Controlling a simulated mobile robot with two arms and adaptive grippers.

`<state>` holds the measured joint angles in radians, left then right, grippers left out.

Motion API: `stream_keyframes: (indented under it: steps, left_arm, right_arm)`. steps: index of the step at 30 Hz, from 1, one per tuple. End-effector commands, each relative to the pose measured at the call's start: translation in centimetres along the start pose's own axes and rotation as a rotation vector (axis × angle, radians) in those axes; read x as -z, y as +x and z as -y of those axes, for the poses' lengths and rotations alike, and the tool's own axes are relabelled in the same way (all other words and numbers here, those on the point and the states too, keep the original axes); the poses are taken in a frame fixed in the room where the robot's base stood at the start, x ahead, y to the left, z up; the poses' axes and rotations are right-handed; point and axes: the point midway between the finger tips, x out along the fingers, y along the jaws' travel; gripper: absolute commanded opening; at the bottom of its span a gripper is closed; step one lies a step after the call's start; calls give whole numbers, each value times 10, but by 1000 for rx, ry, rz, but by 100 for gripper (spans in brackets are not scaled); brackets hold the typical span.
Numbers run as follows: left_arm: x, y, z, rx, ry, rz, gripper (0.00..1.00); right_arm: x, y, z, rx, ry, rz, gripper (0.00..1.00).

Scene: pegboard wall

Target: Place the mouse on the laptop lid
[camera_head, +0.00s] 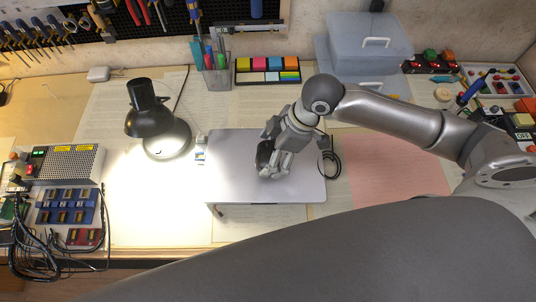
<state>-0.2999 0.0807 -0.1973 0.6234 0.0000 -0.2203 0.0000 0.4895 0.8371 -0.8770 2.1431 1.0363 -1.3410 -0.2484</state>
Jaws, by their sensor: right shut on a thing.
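The closed laptop (236,185) lies on the workbench in the middle of the head view, its silver lid facing up. My right gripper (268,172) comes in from the right and is over the lid's middle. It is shut on the dark mouse (263,153), which is mostly hidden by the fingers. I cannot tell whether the mouse touches the lid. My left gripper is not in view.
A black desk lamp (148,118) stands left of the laptop. A coiled black cable (331,163) lies at its right edge. Electronics (68,164) crowd the left.

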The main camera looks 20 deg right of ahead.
Motion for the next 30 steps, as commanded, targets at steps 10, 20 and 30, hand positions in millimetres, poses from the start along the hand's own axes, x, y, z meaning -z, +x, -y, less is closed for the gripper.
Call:
stream_keyframes:
  steps: [10, 20, 30]
  left_arm:
    - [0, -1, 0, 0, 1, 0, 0]
    - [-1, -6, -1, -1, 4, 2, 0]
    - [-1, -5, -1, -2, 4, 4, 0]
  right_arm:
    - [0, 27, -19, 0, 1, 0, 55]
    - [-14, 55, -18, 2, -1, 4, 13]
    - [-17, 57, -16, 9, 3, 11, 90]
